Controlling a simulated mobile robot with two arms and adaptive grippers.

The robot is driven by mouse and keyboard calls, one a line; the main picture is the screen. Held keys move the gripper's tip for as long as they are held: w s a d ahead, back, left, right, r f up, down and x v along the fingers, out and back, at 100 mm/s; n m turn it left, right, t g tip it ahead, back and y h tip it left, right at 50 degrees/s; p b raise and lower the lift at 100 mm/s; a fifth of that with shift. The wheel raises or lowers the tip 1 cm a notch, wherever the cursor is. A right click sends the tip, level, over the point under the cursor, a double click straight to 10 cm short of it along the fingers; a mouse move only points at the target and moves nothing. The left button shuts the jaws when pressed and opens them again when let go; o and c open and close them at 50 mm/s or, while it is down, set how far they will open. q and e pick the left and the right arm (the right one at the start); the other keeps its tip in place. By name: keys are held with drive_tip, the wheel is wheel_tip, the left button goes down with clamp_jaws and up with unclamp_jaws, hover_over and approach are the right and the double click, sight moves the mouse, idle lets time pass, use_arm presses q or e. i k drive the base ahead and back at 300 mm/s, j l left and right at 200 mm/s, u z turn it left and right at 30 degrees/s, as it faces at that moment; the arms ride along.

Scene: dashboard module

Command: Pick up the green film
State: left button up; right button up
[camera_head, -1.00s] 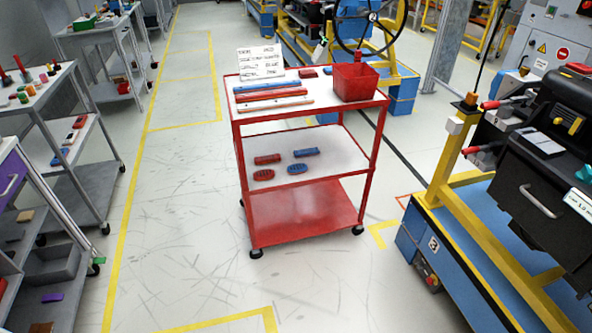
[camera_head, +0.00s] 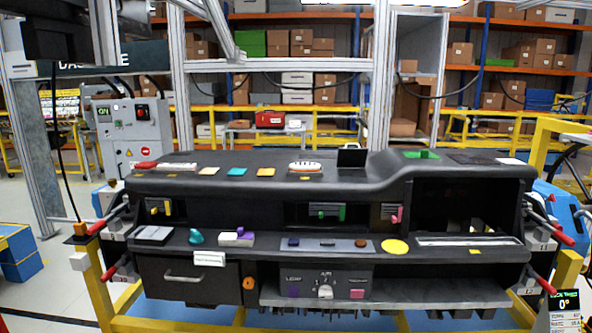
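A flat green piece (camera_head: 421,154), which looks like the green film, lies on the top right of the black dashboard module (camera_head: 300,178). A small raised green part stands up from it. A green tab (camera_head: 341,212) also shows in the middle vent opening of the dashboard. Neither of my grippers is in view, and nothing is seen touching the green piece.
Colored pieces lie along the dashboard's top and ledge, including a teal piece (camera_head: 237,172) and a yellow disc (camera_head: 395,246). A black upright panel (camera_head: 352,157) stands left of the green piece. Yellow frame posts (camera_head: 97,290) and red-tipped clamps (camera_head: 560,236) flank the dashboard.

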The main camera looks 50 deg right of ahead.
sight(424, 154)
drive_tip(key=z, duration=2.45)
